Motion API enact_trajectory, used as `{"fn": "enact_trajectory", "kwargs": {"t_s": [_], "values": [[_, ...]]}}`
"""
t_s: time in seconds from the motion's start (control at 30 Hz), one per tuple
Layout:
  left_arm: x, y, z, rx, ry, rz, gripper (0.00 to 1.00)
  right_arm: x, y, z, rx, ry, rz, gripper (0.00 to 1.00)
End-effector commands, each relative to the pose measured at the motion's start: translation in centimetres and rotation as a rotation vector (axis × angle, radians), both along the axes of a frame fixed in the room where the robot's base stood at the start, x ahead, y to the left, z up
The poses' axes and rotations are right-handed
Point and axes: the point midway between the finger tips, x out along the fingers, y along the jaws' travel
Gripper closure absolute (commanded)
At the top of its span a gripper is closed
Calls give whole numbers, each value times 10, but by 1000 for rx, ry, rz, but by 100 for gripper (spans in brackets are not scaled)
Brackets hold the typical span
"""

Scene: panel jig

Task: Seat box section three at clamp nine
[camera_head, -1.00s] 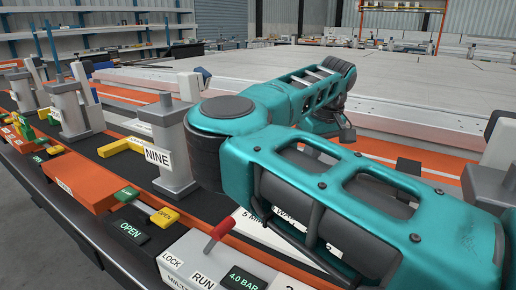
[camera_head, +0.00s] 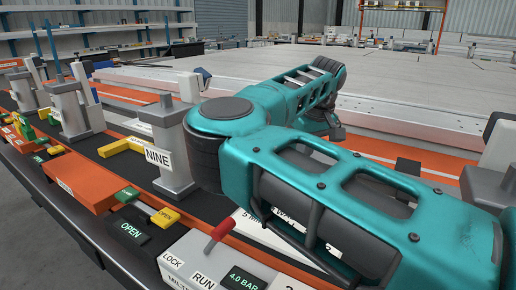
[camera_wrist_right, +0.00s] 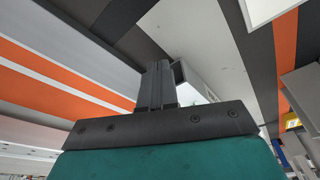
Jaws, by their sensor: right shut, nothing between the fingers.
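Clamp nine (camera_head: 170,150) is a grey upright post with a NINE label, standing on the dark strip of the bench in the head view. My right arm passes close to its right side and hides the bench behind. My right gripper (camera_wrist_right: 157,88) shows in the right wrist view, its dark fingers together with nothing between them. A dark-edged, open-ended piece lies just beyond the fingertips; I cannot tell whether it is box section three. No other piece is clearly box section three. My left gripper is not in view.
An orange block (camera_head: 80,183) and yellow handles lie to the left. More clamp posts (camera_head: 75,112) stand further left. A broad pale panel (camera_head: 400,95) fills the back.

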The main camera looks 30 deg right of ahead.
Motion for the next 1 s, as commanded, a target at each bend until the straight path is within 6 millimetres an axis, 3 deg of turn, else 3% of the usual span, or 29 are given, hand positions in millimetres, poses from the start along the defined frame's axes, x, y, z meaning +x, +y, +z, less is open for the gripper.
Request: {"fn": "enact_trajectory", "kwargs": {"t_s": [1.0], "values": [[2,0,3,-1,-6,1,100,-18,-9,6,0,-1,0,100]]}}
